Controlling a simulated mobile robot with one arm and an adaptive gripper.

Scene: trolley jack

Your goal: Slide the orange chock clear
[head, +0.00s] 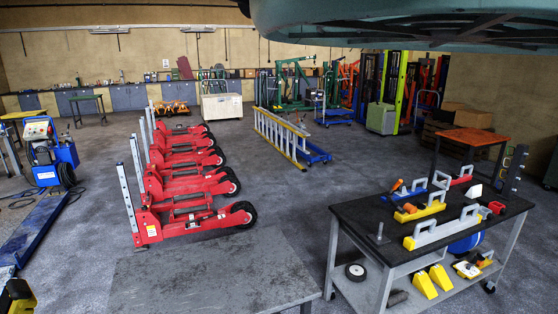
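I cannot pick out an orange chock with certainty. A small orange piece (409,208) lies on the black-topped trolley (352,212) at the right, close to a yellow block with a grey handle (427,209). Its shape is too small to tell. Two yellow wedges (425,285) stand on that trolley's lower shelf. Several red trolley jacks (190,222) stand in a row on the floor at the left centre.
A bare grey tabletop (212,277) fills the near centre. A teal vehicle underside (400,22) hangs overhead at the top right. A yellow-railed ladder (277,137) lies by a blue dolly (318,155). Open floor lies between the jacks and the black-topped trolley.

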